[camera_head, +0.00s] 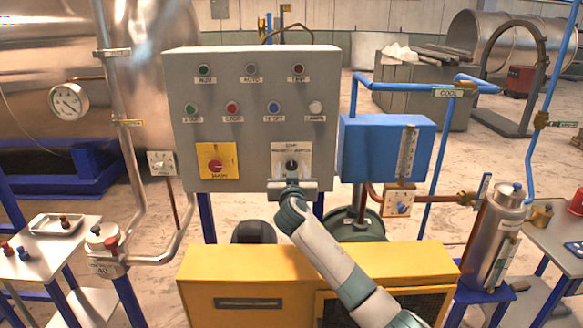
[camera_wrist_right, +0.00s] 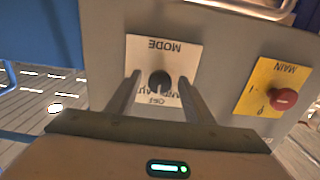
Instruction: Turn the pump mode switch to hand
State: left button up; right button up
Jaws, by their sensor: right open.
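The pump mode switch (camera_head: 291,165) is a small black knob on a white plate at the lower right of the grey control panel (camera_head: 250,150). In the right wrist view the knob (camera_wrist_right: 159,82) sits between the two fingers of my right gripper (camera_wrist_right: 158,92), with a gap on each side. The plate's label appears upside down there, with "MODE" and "OFF" legible and other words partly covered by the fingers. My right gripper (camera_head: 292,182) is open, right in front of the switch, in the head view. My left gripper is not in view.
A red main knob (camera_head: 215,166) on a yellow plate sits left of the switch. Several lamps and buttons fill the upper panel. A blue box (camera_head: 385,150) stands close on the right. A yellow cabinet (camera_head: 250,265) stands below, under my right arm.

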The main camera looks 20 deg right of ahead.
jog(key=c, duration=1)
jog(key=shift+n, duration=0.3)
jog(key=n, duration=0.8)
jog(key=shift+d+n, duration=0.1)
jog(key=shift+n, duration=0.2)
jog(key=o, duration=1)
